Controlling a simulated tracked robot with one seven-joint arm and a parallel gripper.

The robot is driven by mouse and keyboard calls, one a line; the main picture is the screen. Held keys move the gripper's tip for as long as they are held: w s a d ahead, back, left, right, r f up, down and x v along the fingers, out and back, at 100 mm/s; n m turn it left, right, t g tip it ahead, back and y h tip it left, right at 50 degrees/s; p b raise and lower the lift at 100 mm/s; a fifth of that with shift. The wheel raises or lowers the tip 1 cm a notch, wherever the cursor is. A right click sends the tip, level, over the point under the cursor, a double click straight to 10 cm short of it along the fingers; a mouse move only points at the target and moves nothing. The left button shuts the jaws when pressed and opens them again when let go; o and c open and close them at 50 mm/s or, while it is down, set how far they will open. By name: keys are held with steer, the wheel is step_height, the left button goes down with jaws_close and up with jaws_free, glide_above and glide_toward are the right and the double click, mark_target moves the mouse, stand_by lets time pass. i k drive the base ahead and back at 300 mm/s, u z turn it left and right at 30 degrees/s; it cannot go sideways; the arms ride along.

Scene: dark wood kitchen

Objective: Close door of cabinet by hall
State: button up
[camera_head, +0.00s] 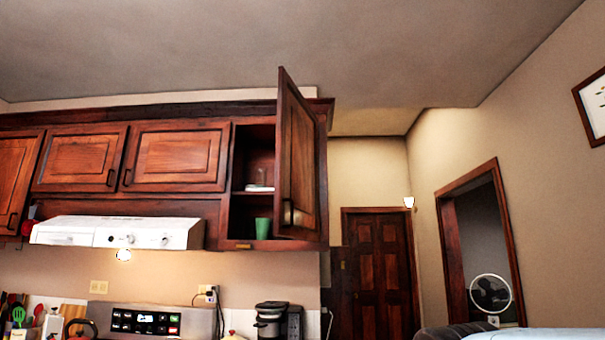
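The upper cabinet (242,178) at the right end of the row, beside the hall, stands open. Its wooden door (299,165) is hinged on the right and swung out toward me, seen at a steep angle. A dark handle (290,214) is low on the door, near its free edge. Inside, a green cup (263,228) stands on the bottom and a small pale stack (258,188), perhaps dishes, is on the shelf. The door hides the right part of the inside. My gripper is not in view.
Closed cabinets (80,160) and a white range hood (115,232) are to the left. Below are a stove panel (140,322) and a dark coffee maker (271,320). A hall door (378,270) and a doorway with a fan (490,293) are at right. Air before the open door looks clear.

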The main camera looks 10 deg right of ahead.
mark_target(297, 212)
steer(key=i, duration=0.9)
steer(key=u, duration=0.05)
